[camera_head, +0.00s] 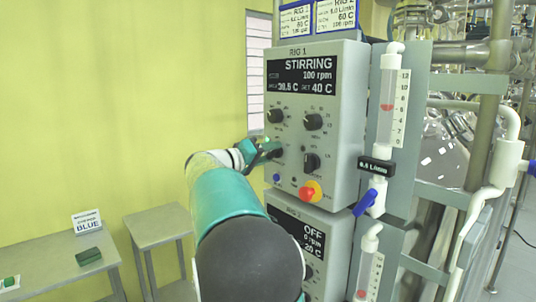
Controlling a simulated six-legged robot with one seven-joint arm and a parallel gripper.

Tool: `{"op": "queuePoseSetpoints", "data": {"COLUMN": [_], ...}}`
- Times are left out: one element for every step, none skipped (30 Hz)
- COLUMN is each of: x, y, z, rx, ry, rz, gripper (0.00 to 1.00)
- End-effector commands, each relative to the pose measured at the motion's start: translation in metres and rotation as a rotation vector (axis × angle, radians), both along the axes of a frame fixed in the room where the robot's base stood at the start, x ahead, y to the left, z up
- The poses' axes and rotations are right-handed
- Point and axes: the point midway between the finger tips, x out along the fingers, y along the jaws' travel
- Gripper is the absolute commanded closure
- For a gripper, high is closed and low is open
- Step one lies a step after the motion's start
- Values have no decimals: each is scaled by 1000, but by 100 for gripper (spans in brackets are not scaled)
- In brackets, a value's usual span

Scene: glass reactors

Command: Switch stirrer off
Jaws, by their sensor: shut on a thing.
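The RIG 1 control box (345,75) is a grey panel at the centre. Its display (308,70) reads STIRRING, 100 rpm, with 38.5 C and SET 40 C. My gripper (273,150) is at the lower left of this panel, shut on a dark knob (279,153). The knob's pointer and label are too small or hidden to read. Other black knobs sit above (275,116), at upper right (313,122) and at lower right (311,162). A red button on a yellow base (308,191) and a small blue button (276,178) are below.
A second box (312,236) below reads OFF, 0 rpm. A flowmeter (388,105) with a blue valve handle (364,203) stands right of the panel, near glass reactors (440,160) and pipes. Small tables (158,222) with a BLUE sign (87,221) are at lower left.

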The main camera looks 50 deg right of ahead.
Motion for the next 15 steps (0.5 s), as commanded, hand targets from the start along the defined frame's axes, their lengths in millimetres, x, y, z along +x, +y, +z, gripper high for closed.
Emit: {"op": "queuePoseSetpoints", "data": {"x": [1, 1, 1, 1, 1, 1, 0, 1, 1, 1, 0, 1, 1, 1, 1], "y": [1, 1, 1, 1, 1, 1, 1, 1, 1, 1, 1, 1, 1, 1, 1], "z": [0, 0, -1, -1, 0, 0, 0, 0, 0, -1, -1, -1, -1, -1, -1], "rx": [11, 18, 26, 32, 38, 46, 52, 58, 67, 72, 79, 86, 92, 97, 104], "ry": [44, 71, 108, 136, 165, 202, 229, 258, 292, 320, 346, 379, 404, 427, 457], "rz": [1, 1, 1, 1, 1, 1, 0, 0, 1, 0, -1, 1, 1, 1, 1], "gripper": [76, 76, 76, 76, 76, 76, 76, 76, 76, 76, 76, 76, 76, 76, 76]}}
